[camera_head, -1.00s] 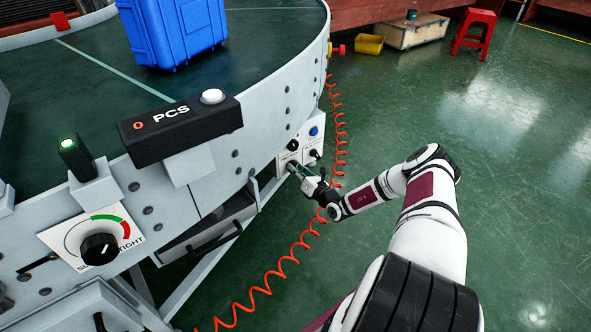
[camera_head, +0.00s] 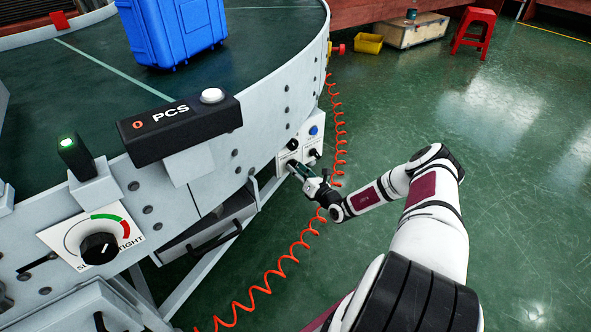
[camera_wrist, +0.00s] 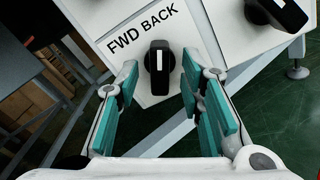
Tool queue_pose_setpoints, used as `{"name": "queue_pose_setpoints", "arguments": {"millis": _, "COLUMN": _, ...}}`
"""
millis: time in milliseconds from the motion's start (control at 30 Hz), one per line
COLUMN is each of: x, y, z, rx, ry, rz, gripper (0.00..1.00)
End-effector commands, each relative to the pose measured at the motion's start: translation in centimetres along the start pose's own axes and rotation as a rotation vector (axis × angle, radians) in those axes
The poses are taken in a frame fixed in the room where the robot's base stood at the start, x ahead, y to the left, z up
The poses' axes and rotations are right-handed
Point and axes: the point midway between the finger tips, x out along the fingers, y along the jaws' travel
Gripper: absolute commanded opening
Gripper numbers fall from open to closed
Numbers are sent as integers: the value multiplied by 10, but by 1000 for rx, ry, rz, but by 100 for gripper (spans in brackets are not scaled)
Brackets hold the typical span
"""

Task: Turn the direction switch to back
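The direction switch (camera_wrist: 159,70) is a black knob with a white mark, below the words FWD BACK on a white panel in the wrist view. The label is tilted in that view; the mark stands upright, pointing toward the word BACK. My gripper (camera_wrist: 159,72) is open, with its teal-padded fingers on either side of the knob. Gaps show between the pads and the knob. In the head view my gripper (camera_head: 295,167) is at the lower left of the white control panel (camera_head: 305,143) and hides the switch.
Another black knob (camera_wrist: 276,12) is at the upper right in the wrist view. A blue button (camera_head: 314,131) is on the panel. An orange coiled cable (camera_head: 290,258) hangs near my arm. A blue crate (camera_head: 174,32) stands on the conveyor. Open green floor lies to the right.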

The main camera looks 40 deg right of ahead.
Motion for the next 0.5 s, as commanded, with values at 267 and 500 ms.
{"name": "queue_pose_setpoints", "arguments": {"millis": 267, "x": -55, "y": -1, "z": 0, "rx": 3, "ry": 1, "rz": -4, "gripper": 35}}
{"name": "queue_pose_setpoints", "arguments": {"millis": 500, "x": -95, "y": -1, "z": 0, "rx": 2, "ry": 0, "rz": -3, "gripper": 35}}
